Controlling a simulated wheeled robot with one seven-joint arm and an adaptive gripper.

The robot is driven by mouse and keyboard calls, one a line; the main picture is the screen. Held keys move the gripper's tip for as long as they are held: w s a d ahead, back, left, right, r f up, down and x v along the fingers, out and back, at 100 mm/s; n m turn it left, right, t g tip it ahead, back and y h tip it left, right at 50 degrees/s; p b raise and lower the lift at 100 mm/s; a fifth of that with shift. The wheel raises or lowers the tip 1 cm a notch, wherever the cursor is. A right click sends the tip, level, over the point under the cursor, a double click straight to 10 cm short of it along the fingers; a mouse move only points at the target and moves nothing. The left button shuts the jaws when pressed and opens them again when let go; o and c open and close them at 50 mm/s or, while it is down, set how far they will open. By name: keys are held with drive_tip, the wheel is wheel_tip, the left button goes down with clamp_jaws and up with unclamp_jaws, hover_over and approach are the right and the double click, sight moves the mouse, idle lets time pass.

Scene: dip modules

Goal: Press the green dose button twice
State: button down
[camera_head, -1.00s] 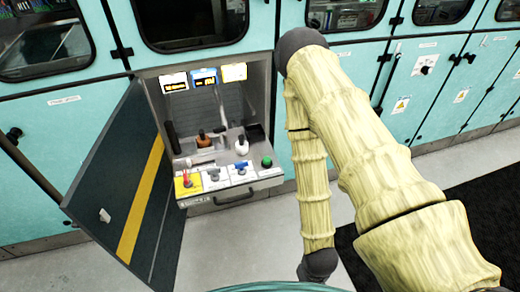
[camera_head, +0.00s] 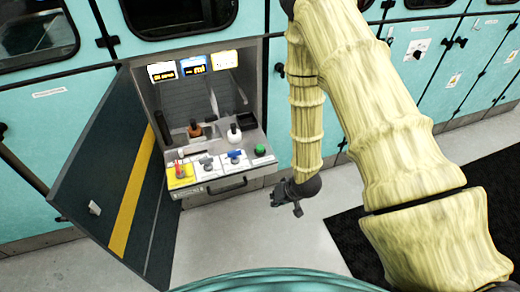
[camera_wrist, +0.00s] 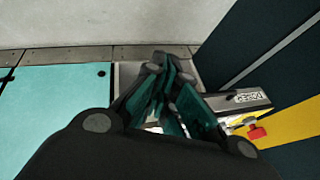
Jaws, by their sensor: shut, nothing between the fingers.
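The green dose button (camera_head: 260,150) is a round green cap at the right front corner of the control shelf (camera_head: 225,182) inside the open cabinet. My gripper (camera_head: 286,203) hangs below my arm, in front of and to the right of the shelf, apart from the button. In the wrist view my gripper (camera_wrist: 167,68) is shut and empty, with its fingers drawn together. The shelf's labelled front edge (camera_wrist: 250,97) shows beside the fingers there. I cannot make out the green button in the wrist view; the fingers hide part of the shelf.
The dark cabinet door (camera_head: 115,185) stands open at the left. A red-topped control (camera_head: 180,166), a blue-topped control (camera_head: 235,155), a brown bottle (camera_head: 195,129) and a white bottle (camera_head: 234,134) stand on the shelf. Lit displays (camera_head: 194,66) hang above.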

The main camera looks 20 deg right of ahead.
drive_tip(key=w+r+t+y+b, duration=0.1)
drive_tip(key=w+r, duration=0.4)
drive_tip(key=w, duration=0.3)
drive_tip(key=w+r+t+y+b, duration=0.1)
drive_tip(key=w+r, duration=0.3)
drive_tip(key=w, duration=0.4)
wheel_tip(320, 180, up, 8)
hover_over(262, 146)
drive_tip(key=shift+w+t+y, duration=0.2)
drive_tip(key=shift+t+y, duration=0.1)
drive_tip(key=shift+y, duration=0.1)
drive_tip(key=shift+f+b, duration=0.15)
drive_tip(key=shift+b, duration=0.2)
wheel_tip(262, 146, down, 6)
drive_tip(key=b, duration=0.6)
drive_tip(key=shift+f+b, duration=0.45)
drive_tip(key=shift+f, duration=0.8)
drive_tip(key=shift+f, duration=0.1)
drive_tip(key=shift+f+p, duration=0.3)
drive_tip(key=shift+f, duration=0.05)
